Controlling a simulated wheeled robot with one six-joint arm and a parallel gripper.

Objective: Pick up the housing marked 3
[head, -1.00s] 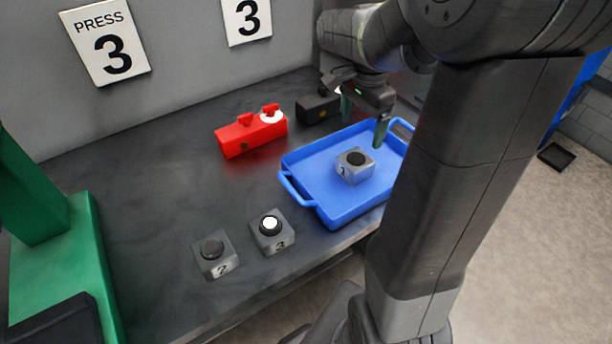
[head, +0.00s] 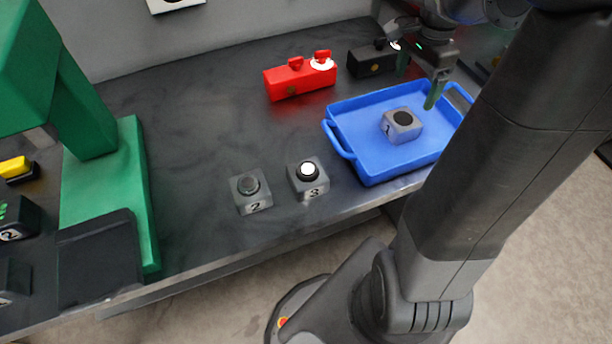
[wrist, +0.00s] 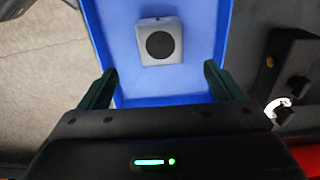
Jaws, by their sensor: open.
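The housing marked 3 (head: 308,180) is a small grey block with a round white top. It stands on the dark bench left of the blue tray (head: 343,143), near the front edge. My gripper (head: 420,80) is above the tray's far right part, well away from it. In the wrist view my gripper (wrist: 160,82) is open, with nothing between the fingers. That view looks onto the tray and a grey housing with a dark round top (wrist: 160,45); the housing marked 3 is not in it.
A housing marked 2 (head: 251,193) with a dark top stands just left of the housing marked 3. A red block (head: 300,80) and a black block (head: 372,61) stand behind the tray. A green press (head: 130,180) is at the left.

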